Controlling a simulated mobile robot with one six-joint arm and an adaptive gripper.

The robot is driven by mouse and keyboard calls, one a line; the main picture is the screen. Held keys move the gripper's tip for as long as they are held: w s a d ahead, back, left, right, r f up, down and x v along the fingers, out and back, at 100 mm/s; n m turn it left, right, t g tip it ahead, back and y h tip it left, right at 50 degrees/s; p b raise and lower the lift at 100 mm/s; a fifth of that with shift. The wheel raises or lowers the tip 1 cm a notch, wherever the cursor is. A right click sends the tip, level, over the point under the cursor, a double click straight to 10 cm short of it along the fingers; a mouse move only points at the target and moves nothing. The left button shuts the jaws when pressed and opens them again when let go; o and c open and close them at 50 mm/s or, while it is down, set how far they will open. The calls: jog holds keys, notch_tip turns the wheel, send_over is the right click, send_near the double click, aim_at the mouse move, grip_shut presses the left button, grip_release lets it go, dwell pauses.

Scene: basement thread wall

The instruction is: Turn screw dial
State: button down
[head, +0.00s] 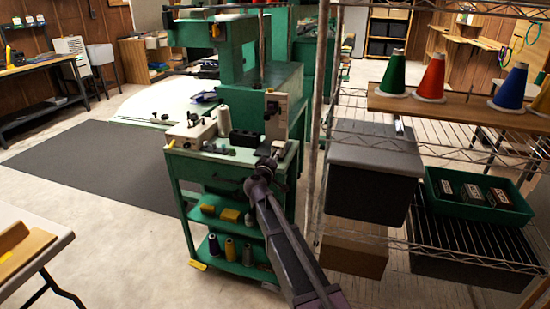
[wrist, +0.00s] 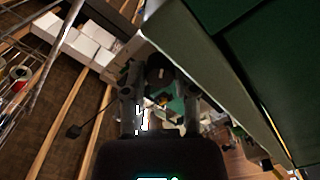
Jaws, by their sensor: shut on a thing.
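My gripper (head: 270,155) is at the right front corner of the green cart's top (head: 232,157), in front of an upright pale device (head: 276,115). In the wrist view its two fingers (wrist: 160,82) stand either side of a dark round dial (wrist: 158,66) with a small reddish mark. The fingers are shut on the dial, though the contact itself is dark and hard to make out. In the head view my gripper and wrist cover this spot, and I cannot pick the dial out there.
A white box with dark knobs (head: 192,131) and a pale thread cone (head: 224,121) stand left on the cart top. A wire shelf (head: 450,243) with bins and coloured cones stands close on the right. The dark floor mat (head: 100,165) on the left is clear.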

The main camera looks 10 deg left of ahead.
jog(key=c, duration=0.7)
grip_release()
jog(key=shift+s, duration=0.1)
jog(key=s, duration=0.8)
jog(key=s+a, duration=0.1)
jog(key=s, duration=0.2)
jog(key=shift+s, duration=0.4)
